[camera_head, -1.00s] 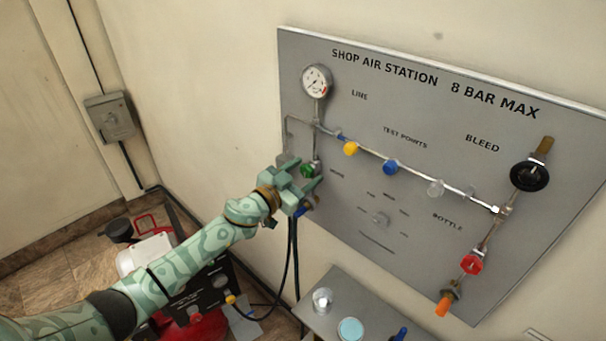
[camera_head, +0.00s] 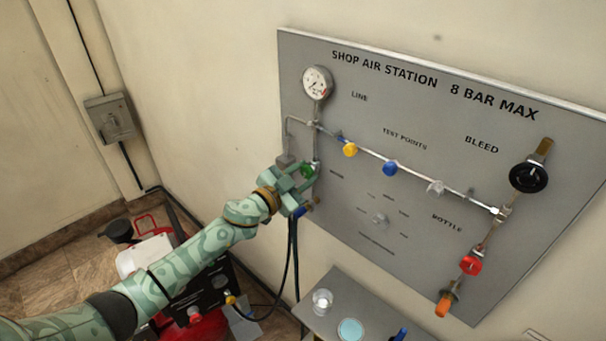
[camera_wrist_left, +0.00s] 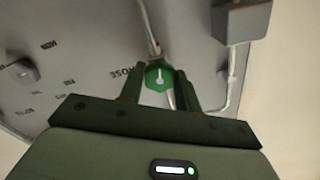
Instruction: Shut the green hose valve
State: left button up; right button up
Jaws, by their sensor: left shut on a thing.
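The green hose valve (camera_head: 307,170) is a small green knob low on the left side of the grey panel, under the pressure gauge. In the left wrist view the green knob (camera_wrist_left: 158,76) shows a white pointer mark, and the word HOSE stands beside it. My left gripper (camera_head: 303,178) is at the valve, its fingers shut on the knob from both sides. The left gripper's fingers also show in the left wrist view (camera_wrist_left: 158,88), one on each side of the knob. The fingers hide part of the knob in the head view. My right gripper is not in view.
The grey panel (camera_head: 350,215) carries a gauge (camera_head: 317,82), a yellow cap (camera_head: 350,150), a blue cap (camera_head: 390,168), a black bleed knob (camera_head: 529,175) and a red bottle knob (camera_head: 471,263). A small shelf (camera_head: 375,319) stands below. Black hoses hang beneath the gripper.

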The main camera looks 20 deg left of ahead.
pick_arm(q)
jog(key=m, duration=0.4)
jog(key=shift+m, duration=0.3)
jog(key=m, duration=0.3)
jog(key=shift+m, duration=0.4)
jog(key=m, duration=0.4)
jog(key=shift+f+b, duration=0.1)
jog(key=shift+b, duration=0.3)
jog(key=m, duration=0.5)
jog(key=shift+b, duration=0.3)
jog(key=m, duration=0.4)
jog(key=shift+m, duration=0.3)
jog(key=m, duration=0.3)
jog(key=shift+m+b, duration=0.3)
jog(key=m, duration=0.3)
jog(key=shift+m, duration=2.2)
